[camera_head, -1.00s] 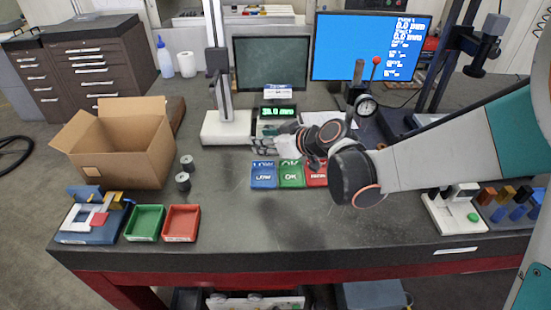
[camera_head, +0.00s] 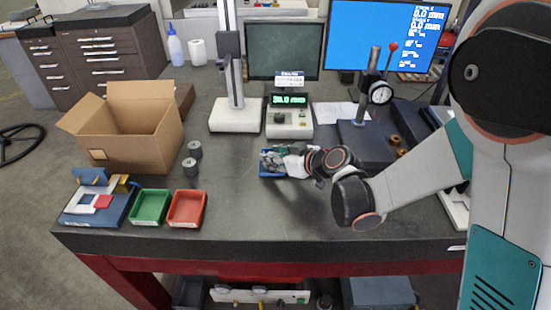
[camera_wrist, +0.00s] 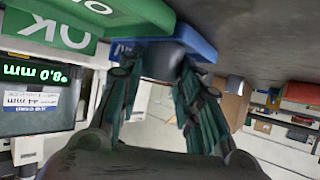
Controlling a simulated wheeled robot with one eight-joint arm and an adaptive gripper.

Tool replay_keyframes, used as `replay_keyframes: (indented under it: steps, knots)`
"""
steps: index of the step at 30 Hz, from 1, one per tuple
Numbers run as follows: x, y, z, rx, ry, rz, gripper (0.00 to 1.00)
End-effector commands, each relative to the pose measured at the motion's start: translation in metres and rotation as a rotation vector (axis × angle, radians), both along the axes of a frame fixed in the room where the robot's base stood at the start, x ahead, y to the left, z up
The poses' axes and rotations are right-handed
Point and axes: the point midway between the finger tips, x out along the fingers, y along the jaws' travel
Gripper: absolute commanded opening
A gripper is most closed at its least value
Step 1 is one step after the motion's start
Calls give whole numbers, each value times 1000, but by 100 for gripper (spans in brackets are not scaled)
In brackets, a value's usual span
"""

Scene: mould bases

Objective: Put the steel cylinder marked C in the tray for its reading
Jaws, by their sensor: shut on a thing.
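My gripper (camera_head: 274,160) is at the blue tray (camera_head: 266,175), which is partly covered by it. In the wrist view, the fingers (camera_wrist: 160,68) are shut on a grey steel cylinder (camera_wrist: 163,58), close against the blue tray (camera_wrist: 203,48). I cannot tell whether the cylinder touches the tray floor, and its mark is not readable. The green tray marked OK (camera_wrist: 60,32) is beside the blue one in the wrist view.
Two dark cylinders (camera_head: 195,149) stand by the open cardboard box (camera_head: 140,150). Empty green (camera_head: 150,206) and red (camera_head: 187,208) trays lie at front left, beside a blue fixture (camera_head: 97,205). A dial gauge stand (camera_head: 365,140) is at right. The front middle is clear.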

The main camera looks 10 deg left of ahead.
Motion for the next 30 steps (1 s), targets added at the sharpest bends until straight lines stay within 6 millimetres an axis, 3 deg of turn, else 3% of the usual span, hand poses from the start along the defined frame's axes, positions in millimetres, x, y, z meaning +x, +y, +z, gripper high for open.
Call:
replay_keyframes:
  steps: [5,6,9,22,30]
  knots:
    - [0,0,-3,0,0,0,0]
    - [0,0,-3,0,0,0,35]
    - [0,0,-2,0,0,0,52]
    - [0,-1,3,0,0,0,52]
    - [-22,-39,27,1,1,-4,52]
